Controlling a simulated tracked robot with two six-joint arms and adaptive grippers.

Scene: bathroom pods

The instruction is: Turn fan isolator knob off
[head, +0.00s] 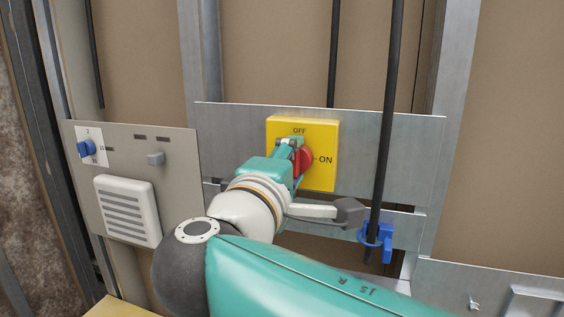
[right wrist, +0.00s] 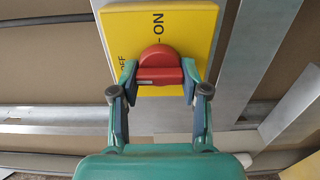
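The fan isolator is a yellow box (head: 322,170) with a red knob (head: 305,160) on its face, OFF marked above and ON to the right. In the right wrist view the red knob (right wrist: 160,70) is a round dial with a raised bar, and the ON mark lies beyond it. My right gripper (head: 290,150) is at the knob. In the right wrist view its fingers (right wrist: 160,82) are on both ends of the bar and appear to touch it. The fingers and arm partly hide the box's left side in the head view. My left gripper is not in view.
A grey panel (head: 180,190) at left carries a blue knob (head: 86,149), a small grey switch (head: 155,158) and a white vent (head: 127,210). A black vertical pipe (head: 386,120) with a blue valve (head: 386,240) stands right of the box.

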